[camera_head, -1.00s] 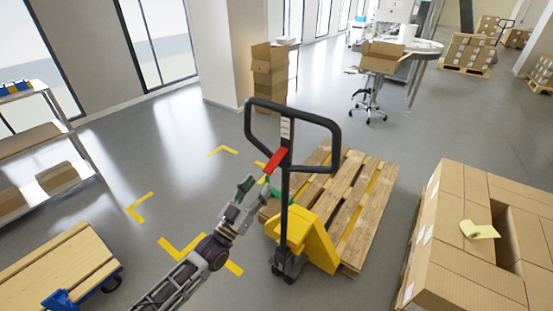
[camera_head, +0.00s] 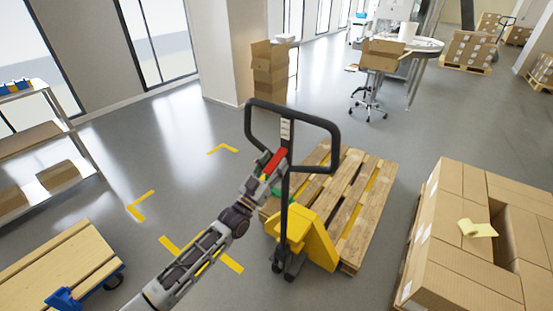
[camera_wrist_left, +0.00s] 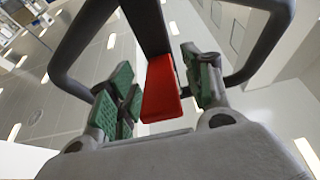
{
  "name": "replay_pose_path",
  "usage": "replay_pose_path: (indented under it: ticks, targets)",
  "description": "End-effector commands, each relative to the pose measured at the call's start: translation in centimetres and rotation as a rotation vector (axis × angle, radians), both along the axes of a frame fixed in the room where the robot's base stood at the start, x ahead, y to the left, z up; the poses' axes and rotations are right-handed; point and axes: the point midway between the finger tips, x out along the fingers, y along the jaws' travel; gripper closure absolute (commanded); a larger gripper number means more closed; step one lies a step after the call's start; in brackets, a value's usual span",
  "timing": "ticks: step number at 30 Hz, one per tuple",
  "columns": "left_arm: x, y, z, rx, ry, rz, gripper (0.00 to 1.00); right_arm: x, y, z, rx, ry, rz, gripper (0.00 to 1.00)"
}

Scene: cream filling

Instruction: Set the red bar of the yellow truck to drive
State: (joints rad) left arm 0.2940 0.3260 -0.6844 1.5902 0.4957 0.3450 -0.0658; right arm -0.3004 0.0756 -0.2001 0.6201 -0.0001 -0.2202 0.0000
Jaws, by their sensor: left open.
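The yellow truck (camera_head: 308,236) stands by a wooden pallet, with its dark looped handle (camera_head: 337,140) upright. My left gripper (camera_head: 268,172) is right at the red bar. In the left wrist view, the red bar (camera_wrist_left: 161,88) lies between the open green-padded fingers of my left gripper (camera_wrist_left: 158,92), with gaps on both sides. My right gripper is in neither view.
The wooden pallet (camera_head: 358,213) lies right behind the truck. Stacked cartons (camera_head: 455,281) stand at the right. A flat cart (camera_head: 68,264) is at the lower left and a shelf (camera_head: 43,133) at the left. The floor between shelf and truck is clear.

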Motion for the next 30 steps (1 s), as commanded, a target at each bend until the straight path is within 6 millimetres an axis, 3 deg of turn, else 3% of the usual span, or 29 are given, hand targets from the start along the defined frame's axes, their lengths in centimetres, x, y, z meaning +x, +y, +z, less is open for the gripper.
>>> replay_pose_path:
  ticks: [6,19,30]
  targets:
    - [1.1,-0.8,0.6,0.0,-0.001,0.0,0.5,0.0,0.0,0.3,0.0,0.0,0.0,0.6]
    - [1.4,-1.0,0.7,0.0,0.0,0.0,0.5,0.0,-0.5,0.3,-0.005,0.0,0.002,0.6]
    - [1.4,-1.0,0.7,0.0,0.0,0.0,0.98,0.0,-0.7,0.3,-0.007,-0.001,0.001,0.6]
